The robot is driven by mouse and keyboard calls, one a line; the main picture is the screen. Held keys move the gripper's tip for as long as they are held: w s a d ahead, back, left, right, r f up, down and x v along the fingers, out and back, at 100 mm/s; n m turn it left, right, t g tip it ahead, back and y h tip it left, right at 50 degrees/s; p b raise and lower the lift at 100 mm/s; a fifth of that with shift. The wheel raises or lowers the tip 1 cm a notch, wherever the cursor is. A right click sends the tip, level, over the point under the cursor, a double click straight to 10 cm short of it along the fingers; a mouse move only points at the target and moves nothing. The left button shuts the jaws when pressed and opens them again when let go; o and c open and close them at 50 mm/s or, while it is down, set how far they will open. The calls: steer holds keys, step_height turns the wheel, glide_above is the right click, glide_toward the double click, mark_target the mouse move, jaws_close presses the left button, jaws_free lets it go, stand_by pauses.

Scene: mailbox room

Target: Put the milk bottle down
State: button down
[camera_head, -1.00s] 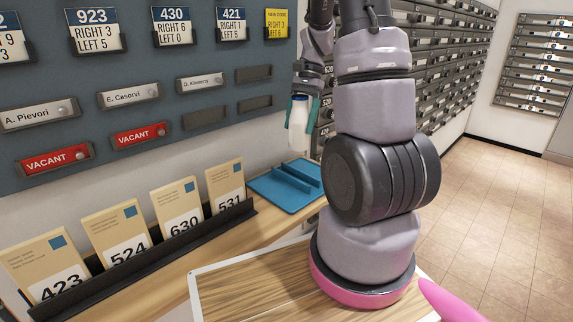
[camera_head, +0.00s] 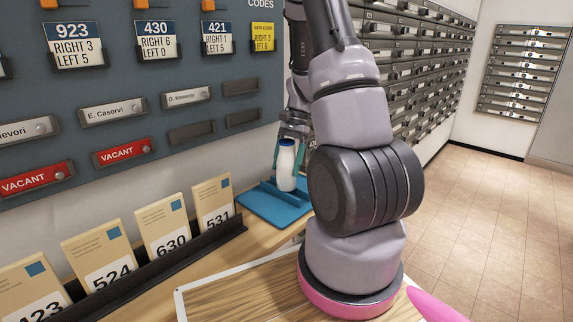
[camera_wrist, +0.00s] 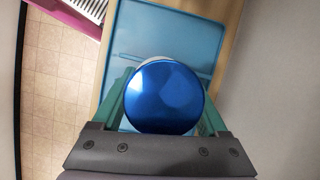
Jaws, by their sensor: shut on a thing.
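The milk bottle (camera_head: 286,166) is white with a blue cap and stands upright between the green fingers of my gripper (camera_head: 289,150). My gripper is shut on it near its upper part. The bottle appears over the blue tray (camera_head: 268,213) on the wooden counter. Whether its base touches the tray I cannot tell. In the wrist view, the blue cap (camera_wrist: 166,96) fills the middle, between the fingers of my gripper (camera_wrist: 167,108), and hides the bottle's body. The blue tray (camera_wrist: 176,28) shows behind it.
A black rack (camera_head: 150,270) with several numbered envelopes stands left of the tray along the wall. The wall panel (camera_head: 200,85) with name plates and code cards rises behind. Mailboxes (camera_head: 410,70) line the wall at right.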

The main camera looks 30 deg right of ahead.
steer(key=shift+f, duration=0.1)
jaws_free()
